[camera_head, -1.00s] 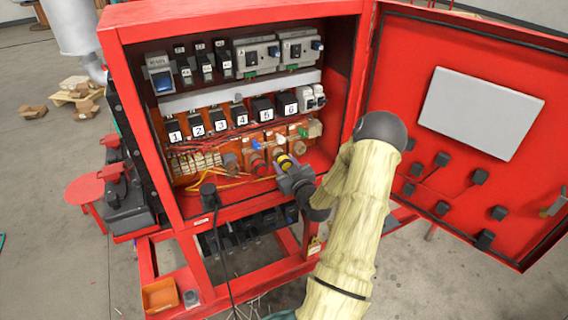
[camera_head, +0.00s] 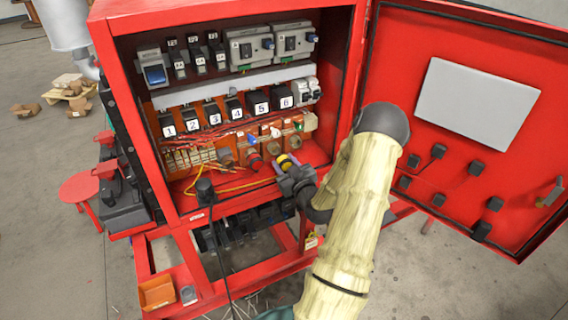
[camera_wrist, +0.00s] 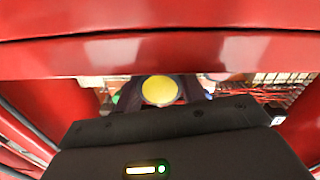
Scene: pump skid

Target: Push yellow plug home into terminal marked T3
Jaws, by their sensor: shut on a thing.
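My gripper (camera_head: 288,172) is shut on the yellow plug (camera_head: 286,162) at the lower front of the open red cabinet. In the wrist view the plug's round yellow end (camera_wrist: 160,91) shows between the dark fingers. Behind the plug is a row of round terminals on an orange panel. One brownish terminal (camera_head: 273,146) shows just above and behind the plug, and the plug appears apart from it. The terminal marks are too small to read, so I cannot tell which is T3.
A red plug (camera_head: 254,161) sits left of the yellow one. Orange and yellow wires (camera_head: 235,184) hang near the cabinet's lower lip. The open door (camera_head: 470,120) stands to the right of my arm. Numbered black blocks (camera_head: 238,109) line the row above.

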